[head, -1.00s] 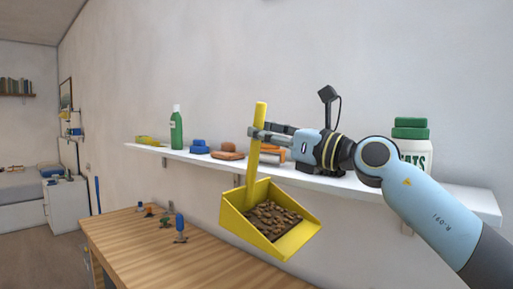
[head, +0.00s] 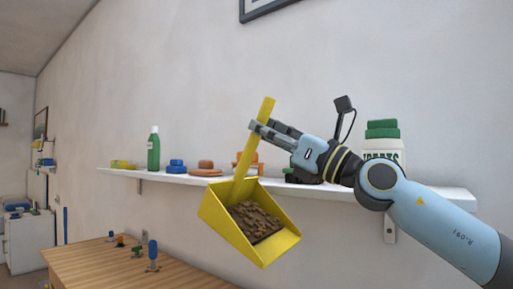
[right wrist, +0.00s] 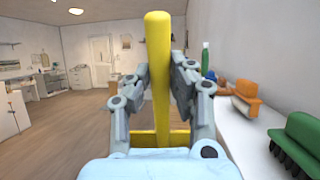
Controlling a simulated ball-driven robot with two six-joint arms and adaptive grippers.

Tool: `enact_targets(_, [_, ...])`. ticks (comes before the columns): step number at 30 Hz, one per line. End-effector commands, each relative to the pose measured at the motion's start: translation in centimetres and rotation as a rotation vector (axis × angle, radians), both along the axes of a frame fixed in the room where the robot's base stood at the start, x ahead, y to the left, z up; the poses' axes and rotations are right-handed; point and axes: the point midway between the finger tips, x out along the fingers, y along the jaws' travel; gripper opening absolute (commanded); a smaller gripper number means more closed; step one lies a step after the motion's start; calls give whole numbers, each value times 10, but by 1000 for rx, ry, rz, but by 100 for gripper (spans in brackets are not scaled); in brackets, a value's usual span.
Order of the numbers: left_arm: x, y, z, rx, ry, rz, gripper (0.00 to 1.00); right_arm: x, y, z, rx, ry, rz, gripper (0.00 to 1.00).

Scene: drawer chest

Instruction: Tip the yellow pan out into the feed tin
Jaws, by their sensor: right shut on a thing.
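The yellow pan (head: 212,217) hangs in the air in front of the wall shelf, with brown pellets (head: 256,222) lying in it. My right gripper (head: 257,127) is shut on its upright yellow handle, which leans a little to the right at the top. In the right wrist view the handle (right wrist: 159,60) stands between the fingers of the right gripper (right wrist: 160,75), and only a strip of the pan shows below. No feed tin can be made out for certain. My left gripper is not in view.
The white shelf (head: 440,196) holds a green bottle (head: 153,152), blue and orange brushes, and a white tub with a green lid (head: 382,150). A wooden table (head: 100,268) below carries several small upright items, including a blue-topped one (head: 153,255).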

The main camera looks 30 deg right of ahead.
Motion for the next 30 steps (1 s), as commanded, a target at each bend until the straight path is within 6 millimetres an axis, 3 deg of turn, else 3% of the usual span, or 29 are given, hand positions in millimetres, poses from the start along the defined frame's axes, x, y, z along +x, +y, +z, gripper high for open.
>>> enact_targets(1, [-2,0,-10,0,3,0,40,-3,-1,-4,5,-13,1,0])
enact_targets(9, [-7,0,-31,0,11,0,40,-17,-8,1,40,-76,1,0])
enact_targets(24, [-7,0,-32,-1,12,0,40,-19,-10,6,48,-88,0,0])
enact_targets(30, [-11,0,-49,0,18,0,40,-25,-13,1,59,-116,0,0])
